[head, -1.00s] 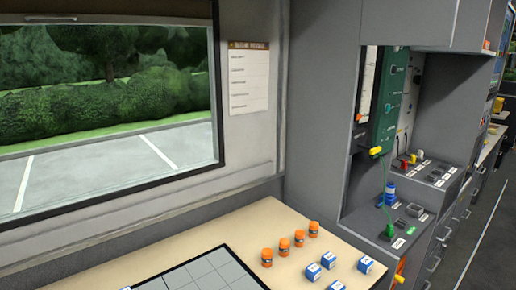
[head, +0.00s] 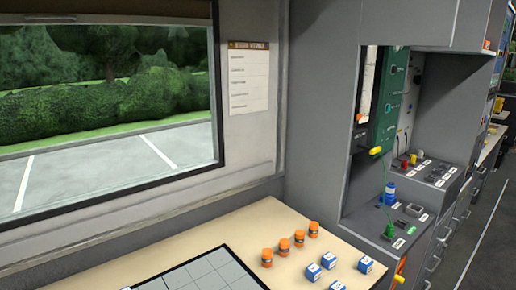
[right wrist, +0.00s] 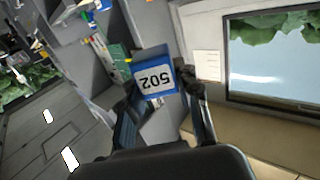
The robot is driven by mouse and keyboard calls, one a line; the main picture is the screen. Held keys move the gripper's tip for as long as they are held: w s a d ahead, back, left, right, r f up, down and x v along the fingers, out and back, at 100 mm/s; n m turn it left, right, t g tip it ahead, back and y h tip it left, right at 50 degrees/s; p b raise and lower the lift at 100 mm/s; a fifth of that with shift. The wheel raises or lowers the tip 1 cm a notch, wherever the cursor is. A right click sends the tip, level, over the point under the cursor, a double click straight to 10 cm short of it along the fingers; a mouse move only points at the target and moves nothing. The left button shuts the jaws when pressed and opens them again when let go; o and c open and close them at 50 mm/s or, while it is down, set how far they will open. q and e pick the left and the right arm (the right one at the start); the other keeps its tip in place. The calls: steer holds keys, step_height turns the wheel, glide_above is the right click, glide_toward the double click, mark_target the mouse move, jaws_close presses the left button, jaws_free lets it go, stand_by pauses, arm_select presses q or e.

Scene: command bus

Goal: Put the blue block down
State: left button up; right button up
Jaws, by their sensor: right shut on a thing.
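A blue block (right wrist: 153,61) with a white label, its number upside down, is between the two fingers of my right gripper (right wrist: 161,88) in the right wrist view. The gripper is shut on it, and its label faces the camera. The block is held up in the air, with the cabinet wall and window behind it. Neither gripper shows in the head view, and my left gripper is not in any view.
The table's back strip is bare.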

stand_by(0.7)
steer(key=shift+w+a+r+y, duration=0.2)
steer(key=shift+w+a+y, duration=0.1)
steer(key=shift+a, duration=0.1)
steer(key=w+a+r+n+g+y, duration=0.1)
steer(key=w+a+n+g+y, duration=0.2)
steer(key=w+a+n+y, duration=0.3)
steer(key=w+n+y, duration=0.1)
steer(key=w+y, duration=0.1)
steer(key=y, duration=0.2)
steer(key=shift+w+a+n+g, duration=0.25)
steer(key=shift+w+n+g, duration=0.05)
steer(key=shift+r, duration=0.1)
